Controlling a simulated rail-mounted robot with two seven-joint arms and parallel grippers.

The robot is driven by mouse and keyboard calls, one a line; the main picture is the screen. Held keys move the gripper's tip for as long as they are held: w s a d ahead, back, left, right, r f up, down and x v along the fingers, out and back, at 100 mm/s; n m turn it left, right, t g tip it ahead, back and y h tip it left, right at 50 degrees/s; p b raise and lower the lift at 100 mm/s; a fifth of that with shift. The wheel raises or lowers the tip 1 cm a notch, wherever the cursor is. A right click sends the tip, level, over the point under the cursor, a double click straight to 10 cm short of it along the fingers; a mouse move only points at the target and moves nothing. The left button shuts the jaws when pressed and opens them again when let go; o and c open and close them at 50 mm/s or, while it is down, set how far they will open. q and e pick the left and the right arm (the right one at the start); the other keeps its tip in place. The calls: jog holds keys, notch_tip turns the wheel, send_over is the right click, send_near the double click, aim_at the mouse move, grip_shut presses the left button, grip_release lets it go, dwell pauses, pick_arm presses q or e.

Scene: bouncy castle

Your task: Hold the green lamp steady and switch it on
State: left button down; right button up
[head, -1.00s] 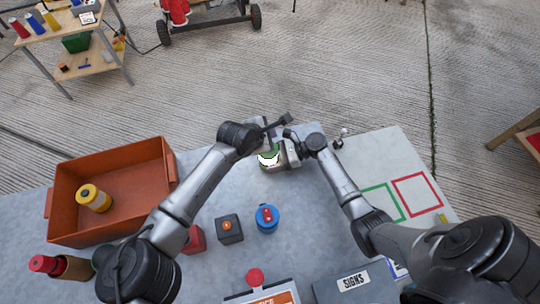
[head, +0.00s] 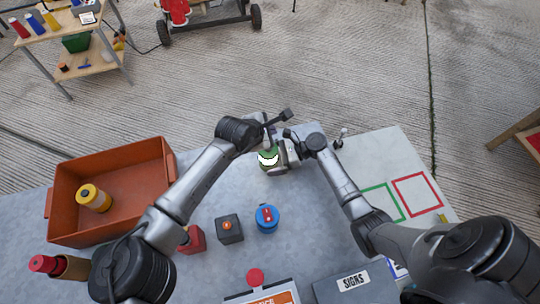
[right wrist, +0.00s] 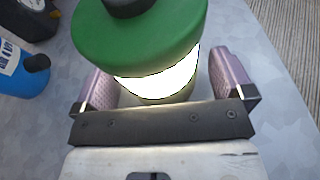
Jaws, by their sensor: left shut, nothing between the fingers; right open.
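The green lamp (head: 268,164) stands upright at the far edge of the grey table. Its green top (right wrist: 135,42) and a flat bright white band show large in the right wrist view. My right gripper (right wrist: 165,82) is open, one pink finger on each side of the lamp, with gaps showing. In the head view my right gripper (head: 283,157) comes at the lamp from the right. My left gripper (head: 268,140) is shut and empty, just above the lamp's top. Its fingertips are small there, and I cannot tell whether they touch the lamp. A switch is not distinguishable.
A blue canister (head: 267,218) and a dark box with an orange button (head: 229,229) stand nearer on the table. An orange bin (head: 110,160) holds a yellow cylinder (head: 93,198) at left. A pale board (head: 385,160) with red and green outlines lies at right.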

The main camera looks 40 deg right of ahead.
jog(key=v, duration=1.2)
jog(key=shift+r, duration=0.1)
